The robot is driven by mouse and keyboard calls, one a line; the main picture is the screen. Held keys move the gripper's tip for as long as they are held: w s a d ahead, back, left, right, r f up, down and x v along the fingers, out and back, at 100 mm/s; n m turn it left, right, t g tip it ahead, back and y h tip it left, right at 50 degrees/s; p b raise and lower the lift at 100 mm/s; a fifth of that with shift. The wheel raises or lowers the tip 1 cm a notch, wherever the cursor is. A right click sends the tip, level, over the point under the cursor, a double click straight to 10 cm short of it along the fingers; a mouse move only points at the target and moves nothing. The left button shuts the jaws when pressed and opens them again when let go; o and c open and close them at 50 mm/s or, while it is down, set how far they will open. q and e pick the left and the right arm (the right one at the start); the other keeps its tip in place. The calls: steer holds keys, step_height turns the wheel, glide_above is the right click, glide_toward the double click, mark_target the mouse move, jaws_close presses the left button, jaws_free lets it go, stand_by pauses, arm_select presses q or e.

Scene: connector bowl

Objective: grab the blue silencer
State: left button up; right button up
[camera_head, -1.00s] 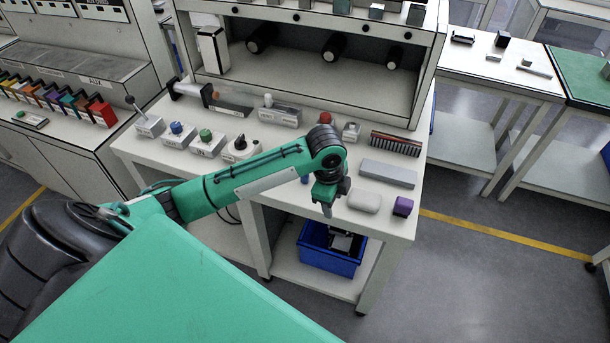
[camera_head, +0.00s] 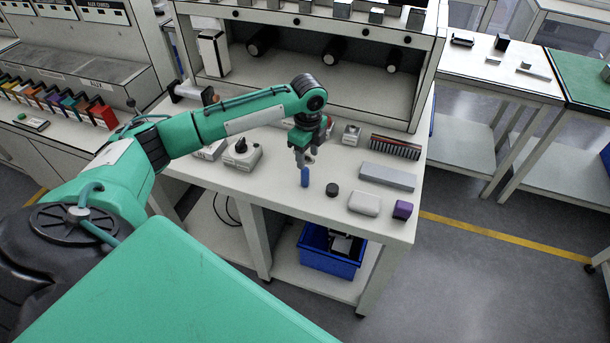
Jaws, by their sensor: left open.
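The blue silencer (camera_head: 305,177) is a small blue cylinder standing upright on the white workbench (camera_head: 280,188), near its front edge. My left gripper (camera_head: 304,161) points down just above and behind it in the head view. Its fingers are open and empty, with the silencer's top close below the fingertips. I cannot tell whether they touch. My right gripper is not in view.
A dark round cap (camera_head: 332,189), a white rounded block (camera_head: 364,203), a purple block (camera_head: 402,209) and a grey bar (camera_head: 388,177) lie to the right. A brush-like black strip (camera_head: 395,146) lies behind. A blue bin (camera_head: 329,250) is on the lower shelf.

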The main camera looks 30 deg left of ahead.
mark_target(305, 170)
arm_select(q)
steer(key=shift+f, duration=0.85)
steer(key=f, duration=0.1)
steer(key=f+p, duration=0.1)
steer(key=f, duration=0.3)
steer(key=shift+s+a+p, duration=0.25)
steer(key=shift+p, duration=0.05)
steer(key=shift+f, duration=0.2)
steer(key=c, duration=1)
steer(key=shift+c, duration=0.2)
steer(key=shift+r, duration=0.1)
